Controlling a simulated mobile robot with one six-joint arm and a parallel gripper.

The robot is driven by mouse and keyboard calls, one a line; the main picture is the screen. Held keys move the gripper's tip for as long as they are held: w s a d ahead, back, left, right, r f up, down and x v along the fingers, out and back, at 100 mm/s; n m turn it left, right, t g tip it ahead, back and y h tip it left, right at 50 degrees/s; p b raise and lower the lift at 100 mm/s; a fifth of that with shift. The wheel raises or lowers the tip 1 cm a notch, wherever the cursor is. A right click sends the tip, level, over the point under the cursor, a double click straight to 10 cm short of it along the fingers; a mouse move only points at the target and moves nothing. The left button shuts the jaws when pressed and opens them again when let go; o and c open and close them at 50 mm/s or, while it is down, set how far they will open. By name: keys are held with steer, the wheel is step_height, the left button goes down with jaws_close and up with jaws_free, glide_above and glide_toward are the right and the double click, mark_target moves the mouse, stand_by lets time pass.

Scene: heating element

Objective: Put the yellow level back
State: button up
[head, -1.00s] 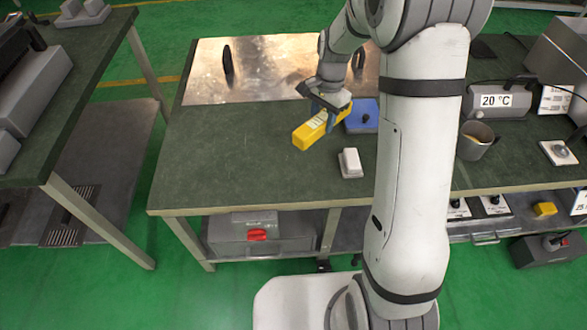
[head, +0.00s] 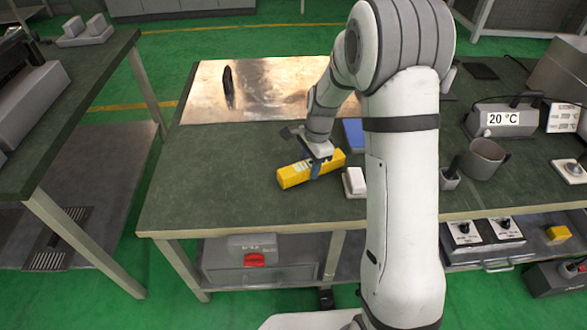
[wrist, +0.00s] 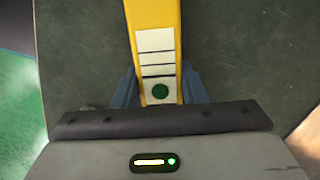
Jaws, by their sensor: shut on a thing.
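The yellow level (head: 295,174) is a long yellow bar over the green worktop (head: 215,190). My gripper (head: 316,170) is shut on it, toward its right part. In the wrist view the level (wrist: 152,14) runs up the picture between my gripper's blue fingers (wrist: 160,92), with a pale label and a green dot on its face. I cannot tell whether the level touches the worktop or hangs just above it.
A white-grey block (head: 354,180) stands close to the level's right end. A blue item (head: 353,133) is behind, partly hidden by my arm. A shiny metal plate (head: 275,80) lies at the back. A grey mug (head: 487,158) stands right. The worktop's front left is clear.

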steer(key=shift+f, duration=0.4)
steer(key=shift+f, duration=0.2)
steer(key=o, duration=1.2)
steer(key=shift+r, duration=0.1)
